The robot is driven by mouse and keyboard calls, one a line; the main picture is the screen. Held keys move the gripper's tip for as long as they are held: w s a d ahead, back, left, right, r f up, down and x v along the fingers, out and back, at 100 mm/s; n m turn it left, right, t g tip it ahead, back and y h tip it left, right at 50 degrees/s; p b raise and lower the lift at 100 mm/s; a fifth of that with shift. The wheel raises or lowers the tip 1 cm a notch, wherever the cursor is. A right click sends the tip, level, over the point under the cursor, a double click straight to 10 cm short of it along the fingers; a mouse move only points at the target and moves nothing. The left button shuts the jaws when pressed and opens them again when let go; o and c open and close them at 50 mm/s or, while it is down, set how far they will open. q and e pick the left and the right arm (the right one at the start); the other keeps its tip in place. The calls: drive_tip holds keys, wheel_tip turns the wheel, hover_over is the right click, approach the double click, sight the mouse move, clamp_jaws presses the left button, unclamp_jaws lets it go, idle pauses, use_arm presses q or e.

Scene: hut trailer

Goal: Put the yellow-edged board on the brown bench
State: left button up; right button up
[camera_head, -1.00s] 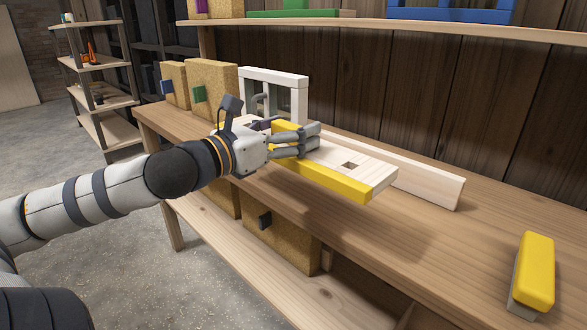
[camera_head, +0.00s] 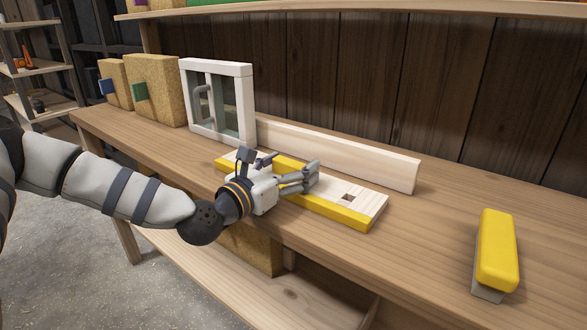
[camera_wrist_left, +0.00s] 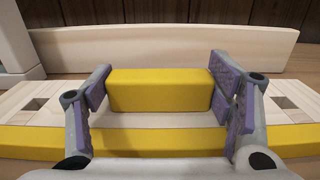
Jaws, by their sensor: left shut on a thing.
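The yellow-edged board (camera_head: 360,204) is a pale wooden plank with square holes and a yellow front edge. It lies flat on or just above the brown bench (camera_head: 420,250), near the front edge; any small gap is too fine to tell. My left gripper (camera_head: 306,178) reaches over the board from the left. In the left wrist view, the gripper (camera_wrist_left: 162,92) is shut with its purple pads at both ends of a raised yellow block (camera_wrist_left: 160,90) on the board (camera_wrist_left: 285,112). My right gripper is not seen.
A loose pale plank (camera_head: 340,153) stands on edge behind the board. A white frame with a glass pane (camera_head: 220,100) and tan blocks (camera_head: 150,92) stand at the left. A yellow-topped block (camera_head: 497,250) sits at the right. The bench between is clear.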

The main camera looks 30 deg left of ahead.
use_arm(q)
drive_tip(key=shift+r, duration=0.15)
drive_tip(key=o, duration=1.5)
drive_tip(key=shift+f, duration=0.2)
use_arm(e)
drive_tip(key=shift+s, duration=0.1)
use_arm(q)
drive_tip(key=shift+r, duration=0.15)
drive_tip(key=shift+s+r, duration=0.15)
drive_tip(key=shift+s, duration=0.05)
drive_tip(key=s+p, duration=0.1)
drive_tip(key=s, duration=0.3)
drive_tip(key=s+p, duration=0.1)
drive_tip(key=s, duration=0.2)
drive_tip(key=s+a+p, duration=0.1)
drive_tip(key=s, duration=0.3)
drive_tip(key=shift+s, duration=0.35)
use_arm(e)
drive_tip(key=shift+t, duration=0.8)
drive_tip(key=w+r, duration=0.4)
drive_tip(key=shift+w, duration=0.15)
